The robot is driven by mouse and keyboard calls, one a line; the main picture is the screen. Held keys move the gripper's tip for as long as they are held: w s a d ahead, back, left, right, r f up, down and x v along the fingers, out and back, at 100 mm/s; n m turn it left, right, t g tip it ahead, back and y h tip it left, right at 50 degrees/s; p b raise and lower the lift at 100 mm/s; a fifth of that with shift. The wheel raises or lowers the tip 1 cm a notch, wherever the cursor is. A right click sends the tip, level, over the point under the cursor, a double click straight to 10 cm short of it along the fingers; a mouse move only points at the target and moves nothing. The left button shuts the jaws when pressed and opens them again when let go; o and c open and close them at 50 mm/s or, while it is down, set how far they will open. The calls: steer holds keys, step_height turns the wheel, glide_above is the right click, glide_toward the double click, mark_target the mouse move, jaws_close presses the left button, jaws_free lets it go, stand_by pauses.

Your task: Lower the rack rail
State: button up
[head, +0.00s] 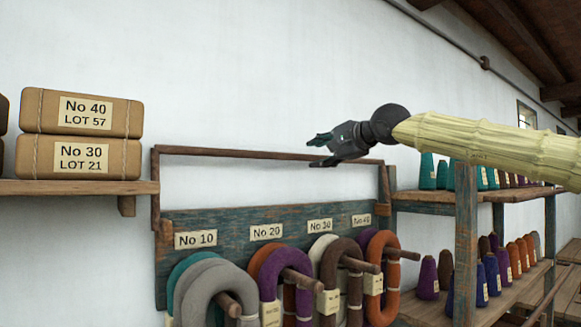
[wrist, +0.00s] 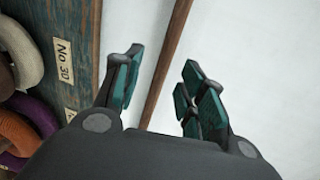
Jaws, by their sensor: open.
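The rack rail (head: 250,152) is a thin brown wooden bar, raised above the blue-green rack board (head: 340,214) on a wooden side arm at each end. In the wrist view the rail (wrist: 168,62) runs up between the fingers of my gripper (wrist: 160,92). My gripper (head: 318,150) is open, with teal finger pads, near the right half of the rail in the head view. Neither finger is visibly closed on the rail. I cannot tell how far the rail is from the fingers in depth.
Yarn hanks (head: 212,290) hang on pegs under labels No 10 to No 40. Wrapped packages (head: 82,113) sit on a shelf (head: 80,188) at left. Shelves with yarn cones (head: 428,278) stand at right. The wall above the rail is bare.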

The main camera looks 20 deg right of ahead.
mark_target(301, 157)
steer(key=shift+w+a+r+p, duration=0.2)
steer(key=shift+w+a+p, duration=0.15)
steer(key=shift+w+p, duration=0.25)
steer(key=p+x, duration=0.3)
steer(key=x, duration=0.5)
steer(key=shift+a+f, duration=0.1)
steer(key=shift+a, duration=0.05)
steer(key=shift+w, duration=0.2)
steer(key=shift+s+r, duration=0.3)
steer(key=shift+s, duration=0.3)
steer(key=shift+s+r, duration=0.35)
steer(key=shift+s, duration=0.3)
steer(key=shift+w+f, duration=0.55)
steer(key=shift+w, duration=0.4)
steer(key=c, duration=0.6)
jaws_close()
steer(key=shift+s+r, duration=0.3)
steer(key=shift+s, duration=0.3)
steer(key=shift+w+f, duration=0.1)
steer(key=shift+w, duration=0.05)
steer(key=shift+f, duration=0.1)
